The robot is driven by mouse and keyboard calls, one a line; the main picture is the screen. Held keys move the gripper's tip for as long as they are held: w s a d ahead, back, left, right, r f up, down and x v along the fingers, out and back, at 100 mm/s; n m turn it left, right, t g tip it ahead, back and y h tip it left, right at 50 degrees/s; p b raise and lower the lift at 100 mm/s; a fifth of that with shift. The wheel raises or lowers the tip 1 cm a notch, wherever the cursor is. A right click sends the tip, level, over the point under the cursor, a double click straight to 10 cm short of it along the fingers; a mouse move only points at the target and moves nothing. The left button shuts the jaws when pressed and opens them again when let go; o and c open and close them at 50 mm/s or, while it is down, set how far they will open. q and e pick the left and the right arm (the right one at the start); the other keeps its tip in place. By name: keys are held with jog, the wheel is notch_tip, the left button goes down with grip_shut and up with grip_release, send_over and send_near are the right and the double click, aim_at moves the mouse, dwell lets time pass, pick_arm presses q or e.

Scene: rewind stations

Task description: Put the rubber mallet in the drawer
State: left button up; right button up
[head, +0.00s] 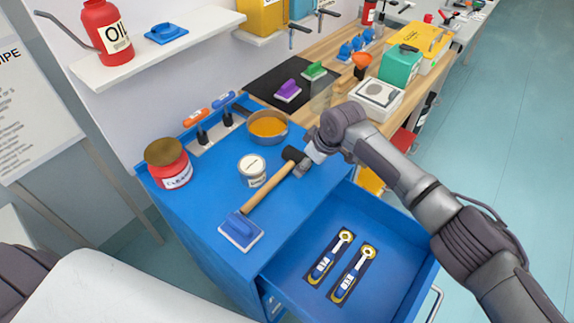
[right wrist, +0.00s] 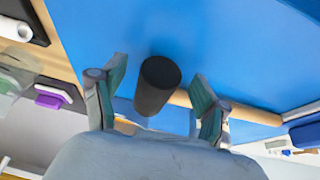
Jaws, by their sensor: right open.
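The rubber mallet lies on top of the blue cabinet (head: 205,190), its black head (head: 296,155) towards the back right and its wooden handle (head: 268,187) pointing front left. In the right wrist view the mallet's black head (right wrist: 158,84) shows between the fingers, with the handle running off to the right. My right gripper (head: 308,158) is at the mallet head; its fingers (right wrist: 157,100) are open, one on each side of the head. I cannot tell whether they touch it. The blue drawer (head: 304,232) is pulled open below the cabinet top. My left gripper is out of view.
Two blue-handled tools (head: 330,256) (head: 352,273) lie in the drawer, with bare floor around them. On the cabinet top are a white can (head: 252,171), a red jar (head: 169,164), an orange-filled bowl (head: 267,127) and a blue-and-white brush (head: 241,231) by the handle's end.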

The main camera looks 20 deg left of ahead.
jog(key=shift+a+f, duration=0.1)
jog(key=shift+f, duration=0.1)
jog(key=shift+r, duration=0.1)
grip_shut()
